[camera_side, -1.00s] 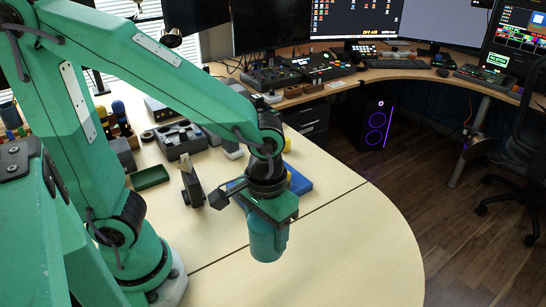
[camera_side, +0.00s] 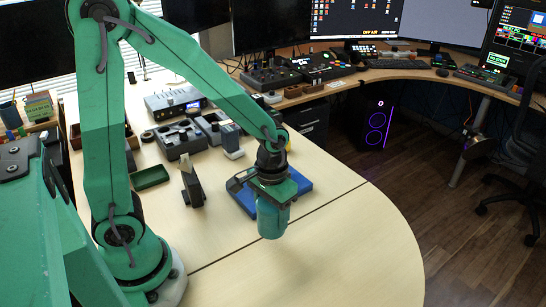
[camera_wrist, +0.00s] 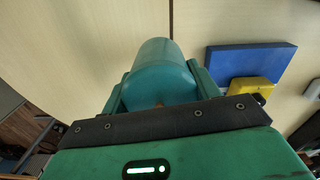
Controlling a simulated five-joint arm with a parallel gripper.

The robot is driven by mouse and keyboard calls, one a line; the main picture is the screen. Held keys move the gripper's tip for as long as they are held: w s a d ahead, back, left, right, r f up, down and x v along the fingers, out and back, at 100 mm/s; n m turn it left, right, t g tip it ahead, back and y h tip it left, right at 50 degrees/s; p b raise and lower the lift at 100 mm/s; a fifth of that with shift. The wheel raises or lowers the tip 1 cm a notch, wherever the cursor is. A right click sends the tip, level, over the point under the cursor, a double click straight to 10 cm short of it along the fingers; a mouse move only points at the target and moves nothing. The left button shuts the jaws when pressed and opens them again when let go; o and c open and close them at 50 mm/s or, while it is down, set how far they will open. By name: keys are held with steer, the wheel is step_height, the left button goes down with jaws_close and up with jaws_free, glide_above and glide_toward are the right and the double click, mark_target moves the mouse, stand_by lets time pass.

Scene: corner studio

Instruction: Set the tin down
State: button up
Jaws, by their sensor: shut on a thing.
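The tin is a teal cylinder (camera_side: 272,221) hanging below my gripper (camera_side: 274,198) in the side view. In the wrist view the tin (camera_wrist: 160,72) sits between the two fingers of my gripper (camera_wrist: 160,88), which are shut on it. The tin looks upright. It is over the pale table (camera_side: 330,250), in front of a blue slab (camera_side: 243,198). I cannot tell whether its bottom touches the table.
In the wrist view the blue slab (camera_wrist: 240,62) lies right of the tin, with a yellow block (camera_wrist: 250,92) by it. A dark upright piece (camera_side: 192,186) and a green tray (camera_side: 150,178) stand to the left. The table's front right is clear.

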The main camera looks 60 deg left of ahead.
mark_target(271, 223)
steer(key=shift+f, duration=0.2)
steer(key=shift+f, duration=1.85)
steer(key=shift+f, duration=0.15)
steer(key=o, duration=1)
steer(key=shift+c, duration=0.2)
steer(key=shift+r, duration=6.2)
steer(key=shift+a, duration=0.1)
